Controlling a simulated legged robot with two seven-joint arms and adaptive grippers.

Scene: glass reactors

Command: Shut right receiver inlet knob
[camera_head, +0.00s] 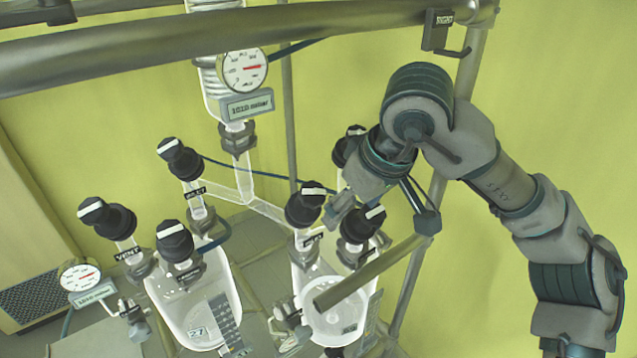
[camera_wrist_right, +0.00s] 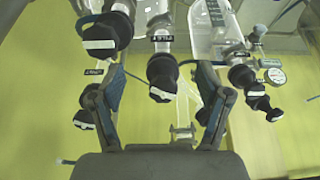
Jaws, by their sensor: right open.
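The right receiver (camera_head: 328,306) is a clear glass vessel with several black knobs with white bars on its necks. The back knob (camera_head: 349,143), which I take for its inlet knob, is partly hidden behind my right gripper in the head view. In the wrist view this knob (camera_wrist_right: 84,120) appears behind the left finger, outside the finger gap. My right gripper (camera_head: 348,200) is open and empty above the receiver; its fingers spread wide in the wrist view (camera_wrist_right: 160,76). The receiver's left knob (camera_head: 305,207) shows between them there, apparently beyond the tips. My left gripper is out of view.
The receiver's front knob (camera_head: 362,226) stands close below the gripper. A grey bar (camera_head: 372,271) crosses in front of the receiver. The left receiver (camera_head: 196,312) has similar knobs. A pressure gauge (camera_head: 242,72) hangs behind, and a thick grey rail (camera_head: 200,42) crosses the top.

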